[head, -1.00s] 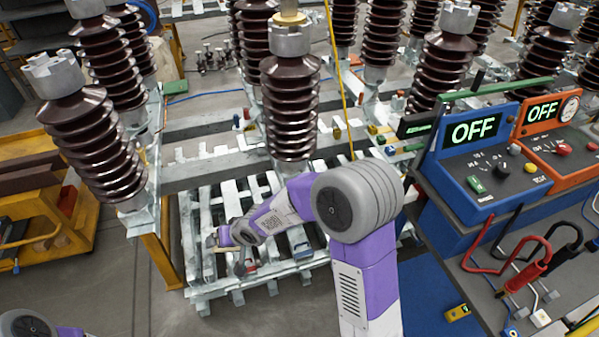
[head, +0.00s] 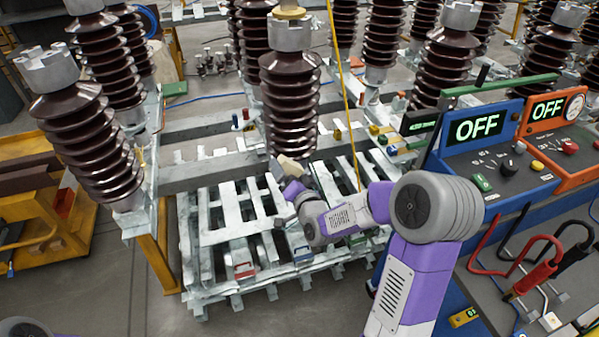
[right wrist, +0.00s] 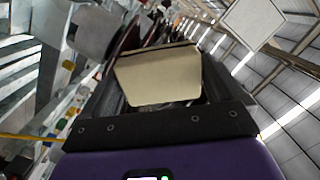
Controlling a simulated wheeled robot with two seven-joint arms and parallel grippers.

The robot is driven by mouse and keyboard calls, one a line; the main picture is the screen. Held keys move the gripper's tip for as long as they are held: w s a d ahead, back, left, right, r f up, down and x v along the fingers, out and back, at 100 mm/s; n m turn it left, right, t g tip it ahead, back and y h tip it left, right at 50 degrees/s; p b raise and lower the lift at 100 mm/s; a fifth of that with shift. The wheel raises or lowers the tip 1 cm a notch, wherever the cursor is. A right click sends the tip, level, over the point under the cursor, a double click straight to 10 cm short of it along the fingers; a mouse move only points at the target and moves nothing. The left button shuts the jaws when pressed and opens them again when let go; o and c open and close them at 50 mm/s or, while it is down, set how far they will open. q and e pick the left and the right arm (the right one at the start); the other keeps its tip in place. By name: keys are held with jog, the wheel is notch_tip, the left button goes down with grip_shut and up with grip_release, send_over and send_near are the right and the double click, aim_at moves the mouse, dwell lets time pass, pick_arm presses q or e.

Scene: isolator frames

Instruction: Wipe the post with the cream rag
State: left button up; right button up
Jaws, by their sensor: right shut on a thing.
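Several brown ribbed posts with grey metal caps stand here; the nearest central post (head: 291,100) is upright behind the pallet. Which post the task means I cannot tell. My right gripper (head: 287,177) is at the lower end of this central post, shut on the cream rag (head: 291,165). The rag also shows in the right wrist view (right wrist: 158,76), as a flat cream piece between the dark fingers. Whether the rag touches the post I cannot tell. My left gripper is out of view.
A pale slatted pallet (head: 225,216) lies below my right arm, with a small red box (head: 244,270) on it. A blue OFF console (head: 477,130) and red and black leads crowd the right. A yellow cart (head: 60,245) stands left. A yellow cord (head: 345,95) hangs beside the central post.

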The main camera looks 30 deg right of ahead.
aim_at(299, 168)
jog(key=d, duration=0.1)
jog(key=s+d+r+m+h, duration=0.1)
jog(key=shift+d+r+h, duration=0.1)
jog(key=shift+d+h, duration=0.2)
jog(key=shift+w+d+r, duration=0.1)
jog(key=shift+d, duration=0.05)
jog(key=p+x, duration=0.2)
jog(key=x, duration=0.3)
jog(key=shift+w, duration=0.35)
jog(key=shift+b+x, duration=0.4)
jog(key=shift+x, duration=0.55)
